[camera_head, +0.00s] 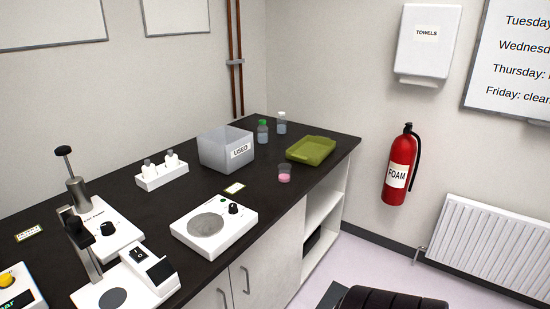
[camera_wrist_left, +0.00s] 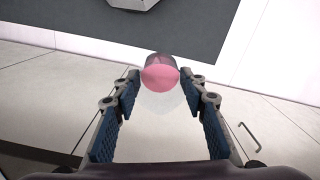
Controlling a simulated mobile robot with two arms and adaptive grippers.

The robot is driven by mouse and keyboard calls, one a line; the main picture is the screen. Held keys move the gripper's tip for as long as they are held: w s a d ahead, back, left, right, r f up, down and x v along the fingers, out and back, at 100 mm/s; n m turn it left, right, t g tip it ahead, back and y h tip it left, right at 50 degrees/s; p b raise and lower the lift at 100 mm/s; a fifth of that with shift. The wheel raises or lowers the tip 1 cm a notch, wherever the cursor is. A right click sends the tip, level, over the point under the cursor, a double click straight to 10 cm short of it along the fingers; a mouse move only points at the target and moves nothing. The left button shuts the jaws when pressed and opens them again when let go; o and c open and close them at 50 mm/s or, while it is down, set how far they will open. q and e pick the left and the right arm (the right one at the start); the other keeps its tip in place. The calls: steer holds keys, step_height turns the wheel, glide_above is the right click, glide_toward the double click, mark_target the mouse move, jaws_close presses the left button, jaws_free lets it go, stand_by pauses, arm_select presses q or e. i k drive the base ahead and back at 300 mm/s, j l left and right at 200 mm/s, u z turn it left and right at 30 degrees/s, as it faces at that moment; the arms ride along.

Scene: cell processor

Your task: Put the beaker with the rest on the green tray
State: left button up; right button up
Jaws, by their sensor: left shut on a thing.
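My left gripper (camera_wrist_left: 160,78) shows only in the left wrist view, shut on a small clear beaker (camera_wrist_left: 160,79) with pink liquid in it. The beaker sits between the fingertips; its clear walls are faint against the pale background. In the head view another clear beaker (camera_head: 284,174) with some pink liquid stands upright on the dark worktop, near its front edge. The green tray (camera_head: 311,150) lies behind and right of that beaker, near the worktop's right end, and looks empty. My right gripper is in neither view.
A clear bin marked USED (camera_head: 226,148) and two bottles, one green-capped (camera_head: 263,131), stand left of and behind the tray. A white hotplate (camera_head: 213,226) with a knob is at the front. A black rounded object (camera_head: 395,298) shows at the bottom edge.

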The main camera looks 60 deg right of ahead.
mark_target(312, 153)
steer(key=l+z, duration=0.2)
steer(key=z, duration=0.25)
steer(key=l+z, duration=0.2)
steer(key=z, duration=0.3)
steer(key=i+l+z, duration=0.2)
steer(key=l, duration=0.3)
steer(key=i+l+z, duration=0.2)
steer(key=l, duration=0.3)
steer(key=i+l+z, duration=0.2)
steer(key=l, duration=0.25)
steer(key=i+l+z, duration=0.2)
steer(key=i+l, duration=0.15)
